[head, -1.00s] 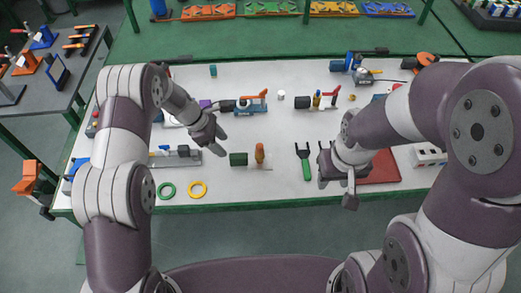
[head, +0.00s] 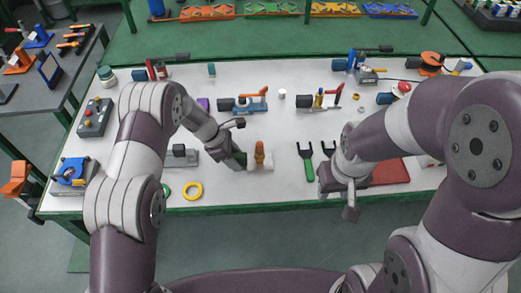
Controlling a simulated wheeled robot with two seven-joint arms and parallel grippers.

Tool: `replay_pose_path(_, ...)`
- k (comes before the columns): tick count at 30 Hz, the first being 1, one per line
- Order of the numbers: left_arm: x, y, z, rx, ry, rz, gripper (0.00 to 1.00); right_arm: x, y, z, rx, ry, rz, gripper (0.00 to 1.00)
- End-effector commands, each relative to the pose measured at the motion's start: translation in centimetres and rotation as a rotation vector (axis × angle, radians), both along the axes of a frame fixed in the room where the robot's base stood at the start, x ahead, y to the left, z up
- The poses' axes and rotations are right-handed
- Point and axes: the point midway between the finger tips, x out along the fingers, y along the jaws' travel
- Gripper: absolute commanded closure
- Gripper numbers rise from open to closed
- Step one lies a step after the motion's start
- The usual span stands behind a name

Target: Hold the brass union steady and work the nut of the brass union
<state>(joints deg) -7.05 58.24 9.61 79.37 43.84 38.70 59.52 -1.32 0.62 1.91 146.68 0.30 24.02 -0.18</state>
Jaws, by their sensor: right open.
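An orange-brown upright piece (head: 260,155) stands at the front middle of the table beside a dark green block (head: 239,158). A second brass-coloured upright piece (head: 318,98) sits further back, between a black cylinder and a red lever. I cannot tell for sure which is the brass union, and no nut can be made out. My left gripper (head: 235,162) is down at the green block, just left of the orange-brown piece, and partly hides the block. Its finger opening is too small to read. My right gripper (head: 337,199) is open over the front edge, right of the green-handled fork tool.
The green-handled fork tool (head: 307,160) lies between my grippers. A yellow ring (head: 192,191) lies at the front left edge. A red mat (head: 390,172) is partly behind my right arm. A clamp with a red lever (head: 250,101) stands behind my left gripper.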

Motion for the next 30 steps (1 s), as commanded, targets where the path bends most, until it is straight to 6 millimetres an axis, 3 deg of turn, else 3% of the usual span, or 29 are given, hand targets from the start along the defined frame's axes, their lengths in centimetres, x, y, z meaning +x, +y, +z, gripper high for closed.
replay_pose_path(1, 0.0, 0.0, 0.0, 0.0, 0.0, 0.0, 0.67, 0.0, 0.0, 0.0, 0.0, 0.0, 0.0, 0.57)
replay_pose_path(4, 0.0, 0.0, 0.0, 0.0, 0.0, 0.0, 1.0, 0.0, 0.0, 0.0, 0.0, 0.0, 0.0, 0.57)
replay_pose_path(14, 0.0, 0.0, 0.0, 0.0, 0.0, 0.0, 1.0, 0.0, 0.0, 0.0, 0.0, 0.0, 0.0, 0.57)
replay_pose_path(15, 0.0, 0.0, 0.0, 0.0, 0.0, 0.0, 0.59, 0.0, 0.0, 0.0, 0.0, 0.0, 0.0, 0.57)
replay_pose_path(17, 0.0, 0.0, 0.0, 0.0, 0.0, 0.0, 0.4, 0.0, 0.0, 0.0, 0.0, 0.0, 0.0, 0.57)
replay_pose_path(18, 0.0, 0.0, 0.0, 0.0, 0.0, 0.0, 0.36, 0.0, 0.0, 0.0, 0.0, 0.0, 0.0, 0.57)
replay_pose_path(26, 0.0, 0.1, 0.1, 0.0, 0.0, 0.0, 0.36, 0.0, 0.0, 0.0, 0.0, 0.0, 0.0, 0.57)
replay_pose_path(30, 0.1, 0.9, 1.9, 0.0, -0.004, 0.002, 0.36, 0.0, 0.0, 0.0, 0.0, 0.0, 0.0, 0.57)
